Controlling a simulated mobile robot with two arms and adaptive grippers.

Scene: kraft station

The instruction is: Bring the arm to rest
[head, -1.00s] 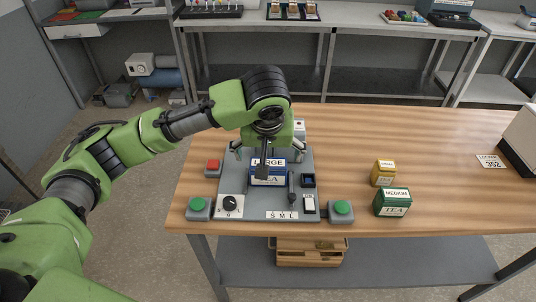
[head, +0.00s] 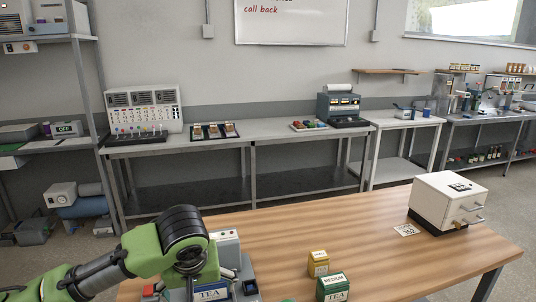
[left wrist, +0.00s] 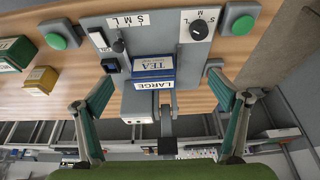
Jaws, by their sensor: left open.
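My left arm (head: 150,250) comes in from the left in the head view, bent over the grey station plate at the near edge of the wooden table. Its fingertips are below or behind the arm there. In the left wrist view my left gripper (left wrist: 165,105) is open, with its two fingers wide apart. The blue and white large tea box (left wrist: 152,75) stands on the station plate (left wrist: 190,55) between and beyond the fingers, and neither finger touches it. The box also shows in the head view (head: 211,294), partly cut off. My right gripper is in neither view.
A yellow box (head: 318,264) and a green medium tea box (head: 333,288) stand right of the station. A white box with handles (head: 447,203) and a 352 card (head: 407,230) are at the table's right. The table's middle is clear. Benches (head: 220,143) line the wall.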

